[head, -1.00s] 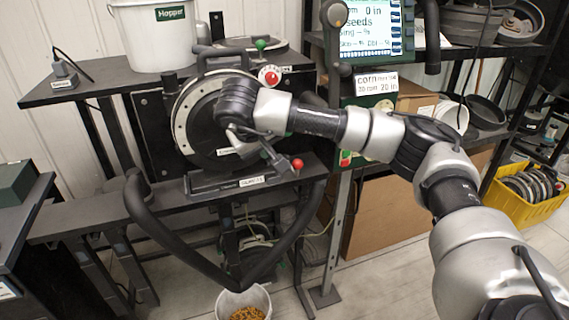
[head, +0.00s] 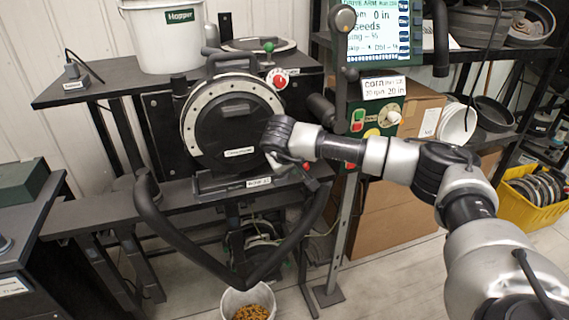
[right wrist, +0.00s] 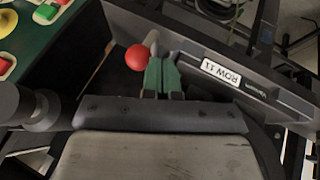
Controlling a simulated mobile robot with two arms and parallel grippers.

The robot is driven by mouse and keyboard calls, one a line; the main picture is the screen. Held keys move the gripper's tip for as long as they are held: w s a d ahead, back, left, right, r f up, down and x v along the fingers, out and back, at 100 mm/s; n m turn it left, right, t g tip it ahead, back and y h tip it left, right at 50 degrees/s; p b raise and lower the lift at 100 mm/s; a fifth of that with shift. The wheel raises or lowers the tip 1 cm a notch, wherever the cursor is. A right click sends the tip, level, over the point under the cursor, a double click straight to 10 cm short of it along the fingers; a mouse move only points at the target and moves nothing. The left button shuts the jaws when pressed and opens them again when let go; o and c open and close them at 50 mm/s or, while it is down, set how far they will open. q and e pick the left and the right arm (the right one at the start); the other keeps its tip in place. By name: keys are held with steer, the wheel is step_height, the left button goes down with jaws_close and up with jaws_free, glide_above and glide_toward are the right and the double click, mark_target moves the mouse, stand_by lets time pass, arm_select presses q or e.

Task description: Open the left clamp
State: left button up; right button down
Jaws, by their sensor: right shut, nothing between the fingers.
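The round seed meter (head: 235,125) stands upright on the bench, with a pale rim and a black cover. A dark knob (head: 180,86) stands at its upper left; I cannot tell whether it is the left clamp or how that clamp is set. My right gripper (head: 304,170) is at the meter's lower right, apart from the cover. In the right wrist view its green fingertips (right wrist: 160,76) are together and empty, beside a red ball knob (right wrist: 137,57) on a grey lever. I cannot tell whether they touch it. My left gripper is not in view.
A white hopper (head: 165,38) stands behind the meter. A green control box (head: 375,122) stands to the right. A bucket of seeds (head: 247,304) is on the floor below.

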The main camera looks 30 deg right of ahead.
steer(key=shift+d, duration=0.2)
stand_by(0.4)
steer(key=s+d+p, duration=0.1)
steer(key=d+p, duration=0.2)
steer(key=d, duration=0.5)
steer(key=shift+s, duration=0.15)
stand_by(0.4)
stand_by(0.5)
